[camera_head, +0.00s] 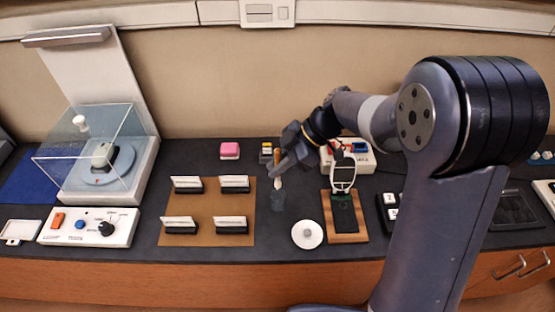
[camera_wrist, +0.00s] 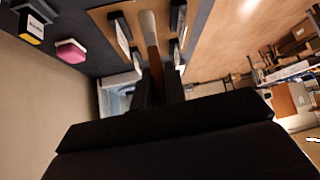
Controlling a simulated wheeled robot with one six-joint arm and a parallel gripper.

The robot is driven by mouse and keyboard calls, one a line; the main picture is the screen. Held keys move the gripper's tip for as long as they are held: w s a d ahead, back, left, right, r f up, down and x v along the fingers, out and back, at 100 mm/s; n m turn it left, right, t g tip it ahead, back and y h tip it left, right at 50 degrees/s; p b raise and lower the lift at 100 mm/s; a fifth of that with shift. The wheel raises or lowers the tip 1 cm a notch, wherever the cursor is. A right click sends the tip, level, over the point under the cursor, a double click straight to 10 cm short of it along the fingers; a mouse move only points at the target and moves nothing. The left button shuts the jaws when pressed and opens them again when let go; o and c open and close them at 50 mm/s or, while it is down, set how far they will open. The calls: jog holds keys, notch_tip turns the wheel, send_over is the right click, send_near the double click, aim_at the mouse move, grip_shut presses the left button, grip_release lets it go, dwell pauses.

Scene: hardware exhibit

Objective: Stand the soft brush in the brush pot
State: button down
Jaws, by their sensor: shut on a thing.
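My gripper (camera_head: 281,170) is shut on the soft brush (camera_head: 278,183) and holds it roughly upright, with a tan handle and a pale lower part. The brush pot (camera_head: 278,201) is a small, dark, see-through blue-grey cup on the counter, right of the brown mat. The brush's lower end shows at the pot's mouth; I cannot tell whether it is inside or just above. The pot is not clear in the wrist view.
The brown mat (camera_head: 208,211) bears several card holders. A white round dish (camera_head: 307,234) and a wooden stand with a magnifier (camera_head: 344,215) are right of the pot. A pink block (camera_head: 230,150) lies behind. A clear case (camera_head: 85,150) stands left.

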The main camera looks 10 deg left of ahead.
aim_at(278, 186)
jog(key=shift+f+b, duration=0.6)
jog(key=shift+f, duration=1)
notch_tip(278, 186, down, 5)
jog(key=b, duration=0.5)
jog(key=shift+r, duration=0.2)
jog(key=c, duration=1.4)
grip_release()
jog(key=shift+o, duration=0.2)
jog(key=shift+r, duration=0.1)
jog(key=b+v, duration=0.1)
jog(key=v, duration=0.9)
jog(key=shift+d+r, duration=0.2)
jog(key=shift+d, duration=0.05)
jog(key=shift+w, duration=0.1)
